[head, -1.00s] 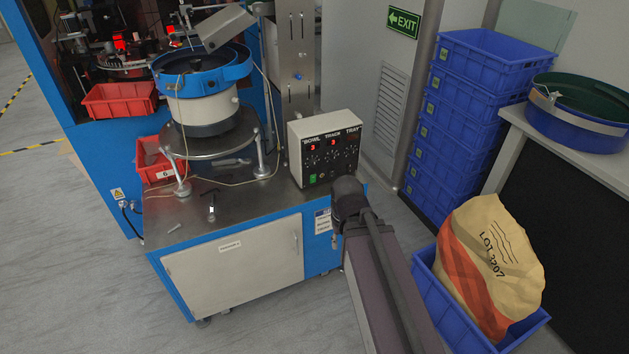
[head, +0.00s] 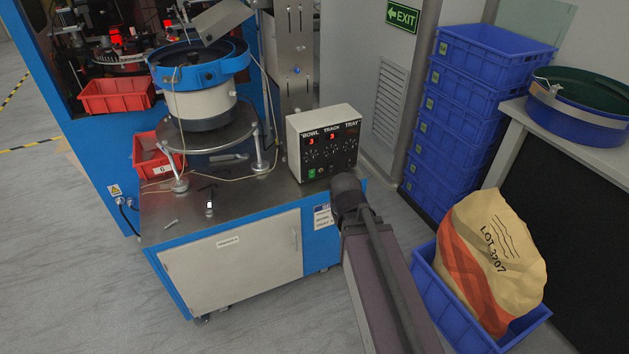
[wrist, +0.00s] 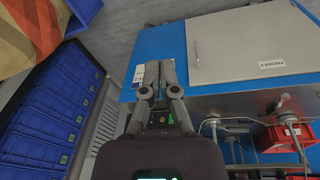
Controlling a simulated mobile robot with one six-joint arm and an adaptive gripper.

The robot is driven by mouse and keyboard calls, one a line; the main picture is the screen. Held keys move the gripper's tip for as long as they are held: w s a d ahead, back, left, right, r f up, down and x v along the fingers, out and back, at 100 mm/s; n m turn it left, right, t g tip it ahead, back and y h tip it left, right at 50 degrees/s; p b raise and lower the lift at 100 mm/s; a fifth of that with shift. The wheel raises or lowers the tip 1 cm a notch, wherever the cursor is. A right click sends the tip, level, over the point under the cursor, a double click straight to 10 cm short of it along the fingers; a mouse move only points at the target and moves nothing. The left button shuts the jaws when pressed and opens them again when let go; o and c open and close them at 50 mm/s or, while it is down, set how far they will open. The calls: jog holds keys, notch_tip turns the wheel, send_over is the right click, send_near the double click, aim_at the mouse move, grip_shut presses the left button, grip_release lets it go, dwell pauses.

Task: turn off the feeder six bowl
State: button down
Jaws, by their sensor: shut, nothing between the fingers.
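The feeder bowl (head: 203,72), with a blue rim and cream drum, stands on a round metal plate on the machine table. Beside it at the table's right end stands a control box (head: 325,120), labelled BOWL, TRACK and TRAY. Red digits read 3 under BOWL and 3 under TRACK; the TRAY readout is too dark to read. A green switch (head: 312,173) sits at the panel's lower left. In the wrist view my gripper (wrist: 154,72) is shut and empty, pointing toward the cabinet edge; it hides much of what lies behind. The head view does not show its fingertips.
Stacked blue crates (head: 468,110) stand at the right. A sack marked LOT 3207 (head: 490,260) sits in a blue crate on the floor. Red bins (head: 117,97) and loose tools lie left of the box. The floor left of the cabinet is clear.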

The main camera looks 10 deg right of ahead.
aim_at(312, 172)
jog(key=w+d+f+n+t+h+b, duration=0.1)
jog(key=w+d+f+n+t+b, duration=0.2)
jog(key=w+t+b, duration=0.35)
jog(key=w+d+f+n+t+h+b, duration=0.1)
jog(key=w+d+f+n+t+b, duration=0.2)
jog(key=w+b, duration=0.65)
jog(key=w+d+f+n+t+h+b, duration=0.1)
jog(key=w+d+f+n+t+b, duration=0.15)
jog(key=w+t+b, duration=0.4)
jog(key=w+a+f+n+t+y+b, duration=0.1)
jog(key=w+a+f+n+y+b, duration=0.4)
jog(key=n+b, duration=0.7)
notch_tip(312, 172, down, 3)
jog(key=a+y+b, duration=0.1)
jog(key=y, duration=0.2)
jog(key=shift+a+r+y, duration=0.15)
jog(key=shift+a+y, duration=0.15)
jog(key=shift+y, duration=0.1)
jog(key=p+x, duration=0.1)
jog(key=x, duration=1.3)
jog(key=shift+r, duration=0.2)
